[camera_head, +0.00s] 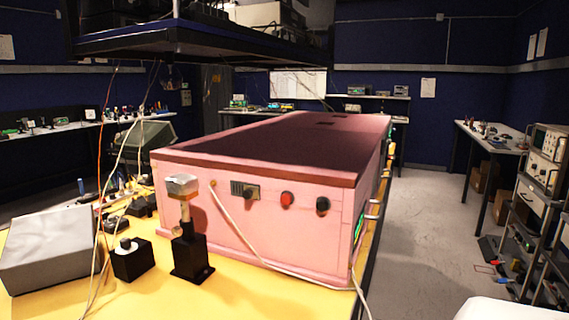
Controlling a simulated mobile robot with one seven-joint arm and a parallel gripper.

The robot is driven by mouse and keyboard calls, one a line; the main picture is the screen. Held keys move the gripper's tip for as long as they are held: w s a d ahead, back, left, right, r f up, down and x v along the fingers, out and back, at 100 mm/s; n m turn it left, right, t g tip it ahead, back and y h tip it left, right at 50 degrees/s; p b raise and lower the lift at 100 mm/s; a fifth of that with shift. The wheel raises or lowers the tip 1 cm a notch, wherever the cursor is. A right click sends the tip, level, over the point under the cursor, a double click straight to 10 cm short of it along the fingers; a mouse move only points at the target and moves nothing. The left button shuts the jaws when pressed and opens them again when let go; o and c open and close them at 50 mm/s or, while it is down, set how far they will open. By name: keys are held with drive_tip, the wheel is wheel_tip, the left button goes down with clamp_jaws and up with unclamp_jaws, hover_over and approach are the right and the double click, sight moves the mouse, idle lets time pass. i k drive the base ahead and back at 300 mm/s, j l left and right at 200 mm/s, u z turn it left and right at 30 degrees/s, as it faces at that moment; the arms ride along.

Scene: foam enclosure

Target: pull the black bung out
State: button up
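A pink box-shaped enclosure (235,225) with a dark reddish top stands on a yellow bench. On its near face, toward the right end, is a round black piece (322,205) that looks like the black bung. It sits against the face; how deep it goes in cannot be told. A red round piece (287,199) is to its left, and further left is a metal plate with a dark knob (247,191). My gripper is not in view.
A black stand with a silver block on top (190,249) stands before the face's left part. A pale cable (262,262) runs from the face down along the yellow bench (215,298). A small black box (131,260) and grey case (50,249) are left.

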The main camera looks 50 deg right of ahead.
sight(322, 205)
drive_tip(key=k+l+u, duration=0.1)
drive_tip(key=u, duration=0.3)
drive_tip(key=k+u, duration=0.15)
drive_tip(key=u, duration=0.2)
drive_tip(key=k+u, duration=0.1)
drive_tip(key=u, duration=0.3)
drive_tip(key=k+l+u, duration=0.1)
drive_tip(key=u, duration=0.3)
drive_tip(key=k+u, duration=0.2)
drive_tip(key=u, duration=0.15)
drive_tip(key=k+u, duration=0.15)
drive_tip(key=u, duration=0.25)
drive_tip(key=k+l+u, duration=0.1)
drive_tip(key=k+u, duration=0.5)
drive_tip(key=z, duration=0.45)
drive_tip(key=k+l+z, duration=0.1)
drive_tip(key=z, duration=0.85)
drive_tip(key=l+z, duration=0.15)
drive_tip(key=z, duration=0.35)
drive_tip(key=l+z, duration=0.1)
drive_tip(key=z, duration=0.35)
drive_tip(key=l+z, duration=0.1)
drive_tip(key=z, duration=0.85)
drive_tip(key=l+z, duration=0.1)
drive_tip(key=z, duration=0.35)
